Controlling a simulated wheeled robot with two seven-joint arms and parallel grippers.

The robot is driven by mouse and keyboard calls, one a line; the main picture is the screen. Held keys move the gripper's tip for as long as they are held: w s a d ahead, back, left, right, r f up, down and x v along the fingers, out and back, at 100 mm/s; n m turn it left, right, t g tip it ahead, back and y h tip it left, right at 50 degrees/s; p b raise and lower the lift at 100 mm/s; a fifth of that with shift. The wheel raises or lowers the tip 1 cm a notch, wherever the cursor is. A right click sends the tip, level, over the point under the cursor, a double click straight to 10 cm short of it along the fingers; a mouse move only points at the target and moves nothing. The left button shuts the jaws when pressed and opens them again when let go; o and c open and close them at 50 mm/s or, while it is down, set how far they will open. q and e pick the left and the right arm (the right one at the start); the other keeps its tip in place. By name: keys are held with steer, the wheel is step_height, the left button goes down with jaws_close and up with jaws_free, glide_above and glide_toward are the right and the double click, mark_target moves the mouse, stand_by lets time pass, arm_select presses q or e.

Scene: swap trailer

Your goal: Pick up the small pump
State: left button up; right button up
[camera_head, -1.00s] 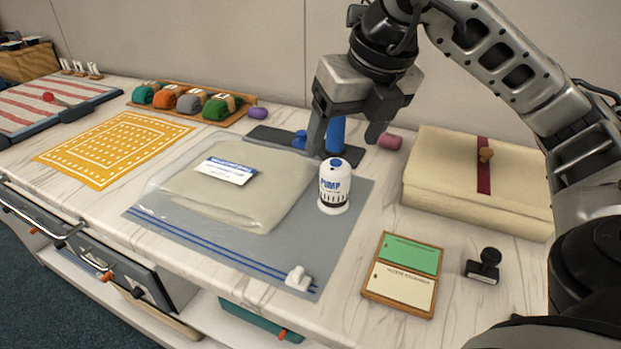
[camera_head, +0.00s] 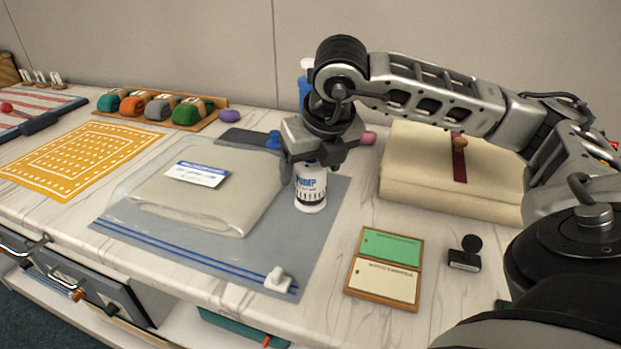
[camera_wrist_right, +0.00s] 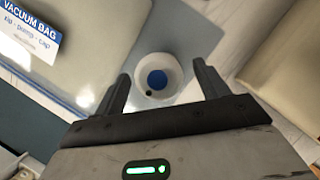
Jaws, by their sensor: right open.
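The small pump (camera_head: 311,191) is a white upright cylinder with blue "PUMP" lettering, standing on the right part of the grey vacuum bag (camera_head: 328,222). In the right wrist view the pump (camera_wrist_right: 172,68) shows from above, with a blue round top, between the two fingers. My right gripper (camera_head: 312,168) is over the pump's top and hides it in the head view. In the wrist view the right gripper (camera_wrist_right: 160,88) is open, with a finger on each side and gaps to the pump. I cannot tell how far down the fingers reach. My left gripper is not in view.
A folded beige cloth lies in the bag, under a label (camera_head: 196,174). A cream folded stack (camera_head: 405,182) stands right, a green-and-cream card board (camera_head: 385,268) and a stamp (camera_head: 464,256) in front. A tall blue object (camera_head: 304,88) stands behind the gripper.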

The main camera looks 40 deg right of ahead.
mark_target(309, 174)
steer(key=shift+x, duration=1.5)
steer(key=shift+w+r, duration=0.1)
steer(key=c, duration=1.2)
steer(key=shift+r, duration=0.15)
